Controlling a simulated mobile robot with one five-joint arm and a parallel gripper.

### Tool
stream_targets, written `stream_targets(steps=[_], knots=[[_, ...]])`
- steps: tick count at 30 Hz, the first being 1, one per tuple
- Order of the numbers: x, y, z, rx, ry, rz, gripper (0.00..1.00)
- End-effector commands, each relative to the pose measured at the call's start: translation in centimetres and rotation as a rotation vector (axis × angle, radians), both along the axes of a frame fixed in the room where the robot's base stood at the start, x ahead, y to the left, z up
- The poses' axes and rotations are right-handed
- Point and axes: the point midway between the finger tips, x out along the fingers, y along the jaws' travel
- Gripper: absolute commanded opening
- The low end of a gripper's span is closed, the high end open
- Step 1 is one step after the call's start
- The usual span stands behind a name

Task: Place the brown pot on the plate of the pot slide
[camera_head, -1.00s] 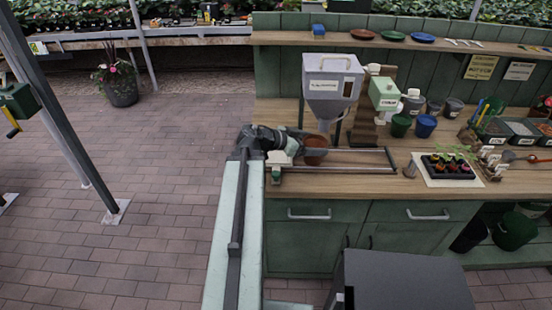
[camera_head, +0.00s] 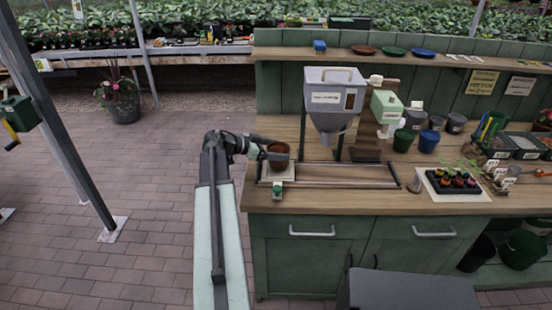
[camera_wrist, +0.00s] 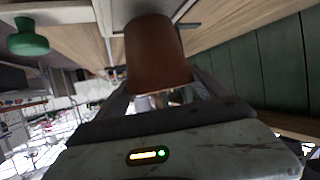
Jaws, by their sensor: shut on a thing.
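The brown pot (camera_head: 278,157) is upright at the left end of the pot slide. My gripper (camera_head: 268,154) reaches in from the left and is shut on it. The pot also fills the top middle of the wrist view (camera_wrist: 155,55), between the fingers. The pale square plate (camera_head: 268,175) shows around and below the pot in the head view, with a green knob (camera_head: 277,188) at its front. The pot appears over the plate; I cannot tell whether its base touches. The slide's dark rails (camera_head: 345,184) run right from the plate along the bench.
A grey hopper (camera_head: 332,100) stands behind the rails, right of the pot. A green dispenser (camera_head: 386,106) and green and blue pots are farther right. A seedling tray (camera_head: 455,181) lies on the right of the bench.

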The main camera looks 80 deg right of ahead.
Motion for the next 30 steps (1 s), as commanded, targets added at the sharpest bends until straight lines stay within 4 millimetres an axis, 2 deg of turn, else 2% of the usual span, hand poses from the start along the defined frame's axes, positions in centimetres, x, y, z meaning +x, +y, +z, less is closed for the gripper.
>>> stream_targets(steps=[1,8,13,14,15,24,26,30], knots=[[0.0,0.0,-1.7,0.0,0.0,0.0,0.43],[0.0,0.0,-1.3,0.0,0.0,0.001,0.43],[0.0,0.0,-1.8,0.0,0.0,0.001,0.43],[0.0,0.0,-1.6,0.0,0.0,0.001,0.89],[0.0,0.0,-1.6,0.0,0.0,0.001,1.0],[0.0,0.0,-1.0,0.0,0.0,0.001,1.0],[0.7,0.4,-0.7,0.0,0.0,0.003,1.0],[3.2,2.1,0.8,0.0,0.0,0.005,1.0]])
